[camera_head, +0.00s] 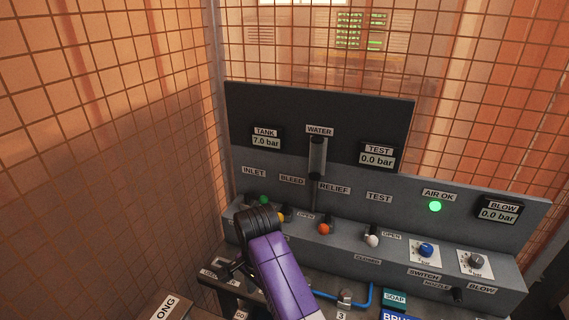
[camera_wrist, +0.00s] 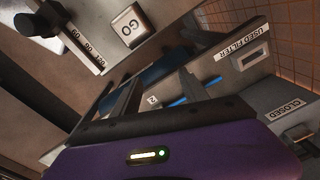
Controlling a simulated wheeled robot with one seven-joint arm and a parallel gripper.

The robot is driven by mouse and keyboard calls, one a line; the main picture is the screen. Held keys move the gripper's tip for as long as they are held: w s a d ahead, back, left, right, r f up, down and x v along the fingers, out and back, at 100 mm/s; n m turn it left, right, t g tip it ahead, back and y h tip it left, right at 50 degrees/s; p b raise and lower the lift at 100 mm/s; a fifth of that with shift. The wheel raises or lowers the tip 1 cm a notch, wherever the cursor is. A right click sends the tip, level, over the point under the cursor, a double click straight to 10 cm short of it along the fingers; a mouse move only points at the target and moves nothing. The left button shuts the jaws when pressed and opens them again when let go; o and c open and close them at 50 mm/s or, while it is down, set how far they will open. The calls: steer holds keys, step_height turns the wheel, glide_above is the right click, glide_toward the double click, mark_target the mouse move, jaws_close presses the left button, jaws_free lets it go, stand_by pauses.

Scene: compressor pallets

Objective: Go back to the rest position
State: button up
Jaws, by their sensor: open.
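My gripper (camera_wrist: 162,92) shows in the wrist view, its two dark fingers apart and nothing seen between them. Its purple body with a small lit strip fills the bottom of that view. In the head view my purple arm reaches up from the bottom centre to the left part of the control panel (camera_head: 310,168). The arm's dark end covers part of the inlet and bleed area, and the fingertips cannot be made out clearly there. A green knob (camera_head: 264,199) and a yellow knob (camera_head: 281,217) show just beside it. Whether the arm touches them cannot be told.
An orange knob (camera_head: 324,229), a white knob (camera_head: 372,240) and a blue dial (camera_head: 426,250) line the panel ledge. A wire mesh fence (camera_head: 110,130) stands left and behind.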

steer(key=w+a+r+n+t+y, duration=0.3)
steer(key=w+r+n+t, duration=0.1)
steer(key=w+t, duration=0.35)
steer(key=s+d+n+t+y+b, duration=0.15)
steer(key=s+d+n+t, duration=0.4)
steer(key=s+d, duration=1.1)
steer(key=s+d+r+h, duration=0.1)
steer(key=s+d, duration=0.3)
steer(key=s, duration=0.7)
steer(key=s+d+r+m+h+b, duration=0.1)
steer(key=s+d, duration=0.3)
steer(key=s, duration=0.6)
steer(key=s+d+r+t+h+b, duration=0.1)
steer(key=s+d, duration=0.3)
steer(key=s, duration=0.7)
steer(key=shift+s+r+h, duration=0.2)
steer(key=shift+s+h, duration=0.1)
steer(key=shift+h, duration=0.55)
